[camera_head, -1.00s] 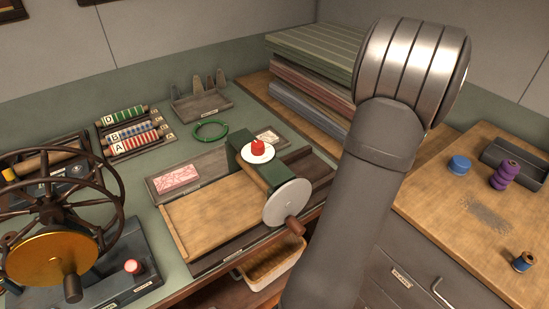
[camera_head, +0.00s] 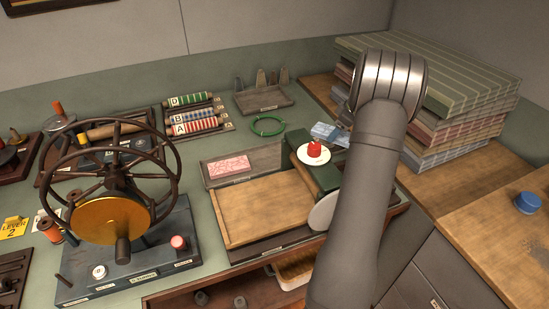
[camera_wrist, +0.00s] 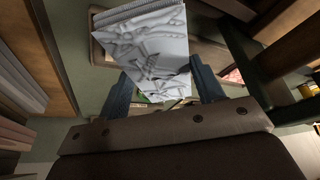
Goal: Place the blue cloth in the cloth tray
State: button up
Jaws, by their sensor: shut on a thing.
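The blue cloth, a pale folded block with a pattern, shows in the head view (camera_head: 325,131) just left of my arm, behind the white dish. In the wrist view the cloth (camera_wrist: 150,45) looks grey-white, between the dark fingers of my gripper (camera_wrist: 165,90), which is shut on it. I cannot read which tray is the cloth tray.
A green machine with a red knob on a white dish (camera_head: 313,158) stands beside the wooden board (camera_head: 265,210). A pegged tray (camera_head: 265,100), a green ring (camera_head: 267,125) and labelled rolls lie behind. Stacked fabric (camera_head: 440,75) stands right; a large wheel (camera_head: 110,180) stands left.

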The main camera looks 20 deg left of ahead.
jog(key=s+a+f+n+g+h, duration=0.15)
jog(key=a+n, duration=0.35)
jog(key=a, duration=0.5)
jog(key=s+a+n+g, duration=0.25)
jog(key=a+n, duration=0.25)
jog(key=a, duration=0.5)
send_near(273, 157)
jog(key=shift+n, duration=0.4)
jog(key=x, duration=0.6)
jog(key=shift+s, duration=0.2)
jog(key=shift+f, duration=0.15)
jog(key=o, duration=1)
jog(key=v, duration=1.2)
